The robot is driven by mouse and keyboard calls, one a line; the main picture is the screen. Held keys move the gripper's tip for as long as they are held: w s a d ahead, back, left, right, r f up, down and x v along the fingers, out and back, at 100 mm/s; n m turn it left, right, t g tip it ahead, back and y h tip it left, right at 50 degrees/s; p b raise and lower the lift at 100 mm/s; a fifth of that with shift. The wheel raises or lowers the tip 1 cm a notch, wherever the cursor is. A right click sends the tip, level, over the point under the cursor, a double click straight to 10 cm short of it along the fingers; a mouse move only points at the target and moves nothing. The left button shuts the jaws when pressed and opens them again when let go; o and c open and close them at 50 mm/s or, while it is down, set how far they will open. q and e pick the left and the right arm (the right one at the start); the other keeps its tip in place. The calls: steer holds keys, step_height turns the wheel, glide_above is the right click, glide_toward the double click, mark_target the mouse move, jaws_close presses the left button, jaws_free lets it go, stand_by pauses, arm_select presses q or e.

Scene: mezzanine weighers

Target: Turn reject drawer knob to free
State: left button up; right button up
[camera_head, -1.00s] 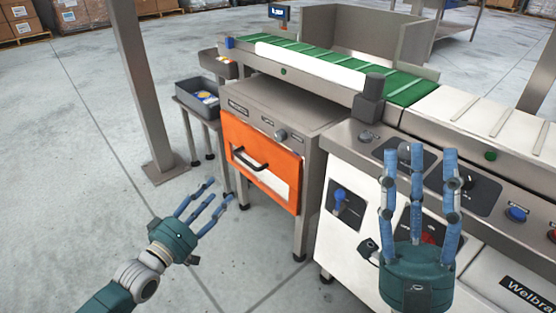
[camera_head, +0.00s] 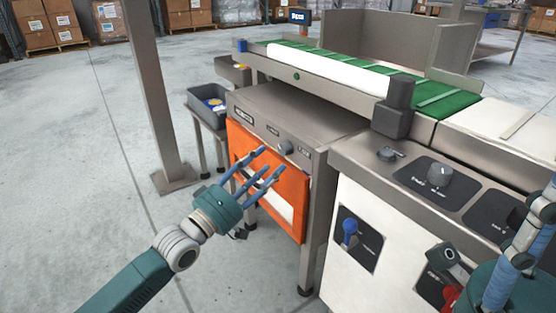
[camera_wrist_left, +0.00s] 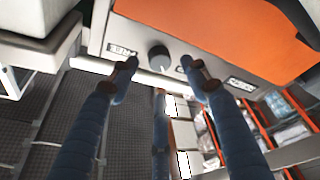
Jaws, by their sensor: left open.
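The reject drawer knob (camera_head: 285,148) is a dark grey round knob on the steel front panel above the orange drawer (camera_head: 240,142), with small labels to either side. It also shows in the left wrist view (camera_wrist_left: 159,58), between the tips of my two outer fingers. My left gripper (camera_head: 266,168) is open and empty, its blue fingers in front of the orange drawer, below and left of the knob in the head view. I see no contact with the knob. The fingers hide the drawer handle. My right gripper (camera_head: 520,250) is cut off at the right edge.
A green conveyor belt (camera_head: 445,104) runs above the cabinet. The white cabinet at right carries a dial (camera_head: 439,175) and a blue switch (camera_head: 349,230). A grey bin (camera_head: 205,100) stands left of the drawer, beside a steel post (camera_head: 155,100). Floor at left is clear.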

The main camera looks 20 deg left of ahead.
mark_target(281, 151)
arm_select(q)
steer(key=b+x, duration=0.1)
steer(key=x, duration=0.4)
steer(key=c, duration=1.1)
